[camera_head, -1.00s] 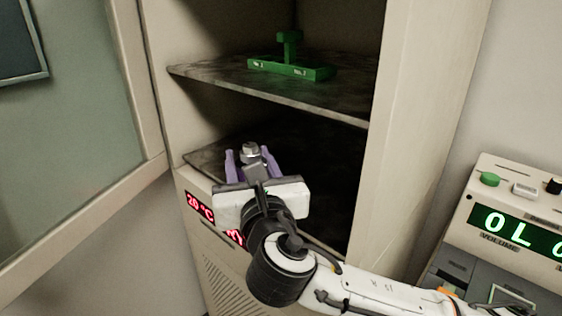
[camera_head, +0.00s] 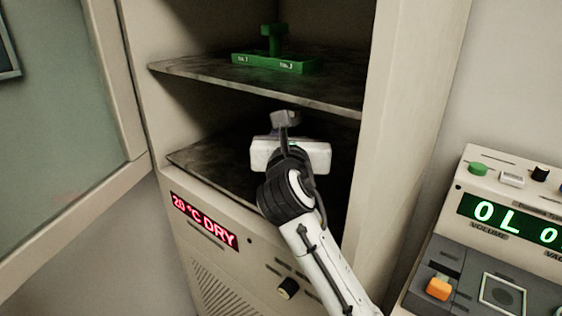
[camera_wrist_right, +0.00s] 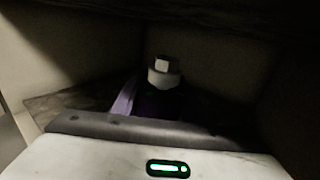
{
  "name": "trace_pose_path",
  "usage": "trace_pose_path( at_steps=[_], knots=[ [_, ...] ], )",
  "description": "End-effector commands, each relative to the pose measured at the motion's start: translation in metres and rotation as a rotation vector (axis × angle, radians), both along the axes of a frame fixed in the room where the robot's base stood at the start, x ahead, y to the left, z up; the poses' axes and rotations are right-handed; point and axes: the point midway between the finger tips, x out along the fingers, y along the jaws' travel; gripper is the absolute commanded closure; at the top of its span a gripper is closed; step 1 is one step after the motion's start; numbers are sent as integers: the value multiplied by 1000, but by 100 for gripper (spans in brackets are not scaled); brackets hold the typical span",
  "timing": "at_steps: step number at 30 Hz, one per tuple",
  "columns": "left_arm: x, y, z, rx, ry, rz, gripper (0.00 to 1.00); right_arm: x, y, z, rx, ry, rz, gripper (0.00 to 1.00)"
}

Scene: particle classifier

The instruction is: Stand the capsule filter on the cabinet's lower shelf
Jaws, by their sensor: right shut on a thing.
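The capsule filter (camera_wrist_right: 165,75) shows in the right wrist view as a pale cap with a hex top over a dark body, looking upright. My right gripper (camera_head: 284,132) is shut on it; one purple finger shows beside it in the wrist view. In the head view the gripper is inside the cabinet opening, above the lower shelf (camera_head: 205,160) and below the upper shelf. The filter is mostly hidden behind the gripper there. I cannot tell whether its base touches the shelf. My left gripper is not in view.
A green stand (camera_head: 275,60) sits on the upper shelf (camera_head: 320,92), overhead. The cabinet's right wall (camera_head: 400,130) is close beside my arm. The open glass door (camera_head: 60,130) is at left. A control panel (camera_head: 515,220) stands at right. The lower shelf's left part looks bare.

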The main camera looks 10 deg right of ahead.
Motion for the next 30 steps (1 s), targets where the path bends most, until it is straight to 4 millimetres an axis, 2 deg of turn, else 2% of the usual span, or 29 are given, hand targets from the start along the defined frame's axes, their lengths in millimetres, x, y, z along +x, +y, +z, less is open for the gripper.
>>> trace_pose_path(
  at_steps=[1,3,11,17,30],
  knots=[
    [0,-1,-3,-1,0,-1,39,0,1,-13,-2,2,2,95],
    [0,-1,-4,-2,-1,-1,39,0,1,-24,0,0,2,95],
    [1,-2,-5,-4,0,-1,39,0,3,-45,0,-3,5,95],
    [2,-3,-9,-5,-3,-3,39,0,2,-74,1,0,5,95],
    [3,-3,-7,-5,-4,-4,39,0,3,-79,1,-3,6,95]
  ],
)
